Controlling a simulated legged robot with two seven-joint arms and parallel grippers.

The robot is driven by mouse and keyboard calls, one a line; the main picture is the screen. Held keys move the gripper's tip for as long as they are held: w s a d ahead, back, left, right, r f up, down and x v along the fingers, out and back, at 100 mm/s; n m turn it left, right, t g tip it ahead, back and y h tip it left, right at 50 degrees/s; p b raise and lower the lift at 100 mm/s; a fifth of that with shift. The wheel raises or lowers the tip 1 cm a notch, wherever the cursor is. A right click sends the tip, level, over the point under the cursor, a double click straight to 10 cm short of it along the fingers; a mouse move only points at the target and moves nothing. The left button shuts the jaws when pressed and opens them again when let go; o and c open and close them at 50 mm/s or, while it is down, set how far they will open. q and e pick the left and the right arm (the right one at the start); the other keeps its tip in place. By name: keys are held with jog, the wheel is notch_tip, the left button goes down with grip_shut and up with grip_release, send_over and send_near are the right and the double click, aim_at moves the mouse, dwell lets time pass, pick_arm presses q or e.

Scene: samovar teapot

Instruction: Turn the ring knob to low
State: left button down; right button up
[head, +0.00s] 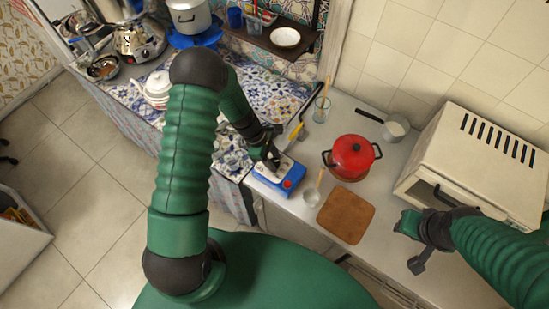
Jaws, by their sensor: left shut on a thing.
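A blue box-shaped unit (264,186) with a pale top and a red round part (287,184) sits at the counter's front edge, in the middle of the head view. My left gripper (272,163) reaches down onto the top of this unit, behind the red part and apart from it. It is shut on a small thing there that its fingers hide. I cannot read any setting mark. My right gripper (417,255) hangs at the lower right, away from the unit; its finger gap is not clear.
A metal cup (311,197), a wooden board (345,216) and a red pot (352,157) stand right of the unit. A glass with a utensil (321,108) is behind. A cream oven (480,160) is at right; a samovar (140,42) and white teapot (156,88) are at left.

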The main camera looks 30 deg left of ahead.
pick_arm(q)
jog(key=shift+w+a+m+g+b, duration=0.1)
jog(key=shift+a+m+g+b, duration=0.15)
jog(key=shift+m, duration=0.7)
jog(key=shift+a+m+g+b, duration=0.1)
jog(key=shift+m+g, duration=0.25)
jog(key=shift+m, duration=0.6)
pick_arm(e)
jog(key=shift+s+f, duration=0.1)
jog(key=shift+f, duration=0.25)
pick_arm(q)
jog(key=c, duration=1.2)
grip_release()
jog(key=shift+w, duration=0.1)
jog(key=shift+o, duration=1.4)
jog(key=shift+a+f, duration=0.1)
jog(key=shift+a+r, duration=0.1)
jog(key=shift+r, duration=0.4)
jog(key=b+v, duration=0.3)
jog(key=v, duration=1.2)
jog(key=shift+w+a+r, duration=0.2)
jog(key=shift+a+r, duration=0.05)
jog(key=shift+a, duration=0.15)
pick_arm(e)
jog(key=f, duration=0.3)
jog(key=shift+a+f, duration=0.1)
jog(key=shift+a, duration=0.15)
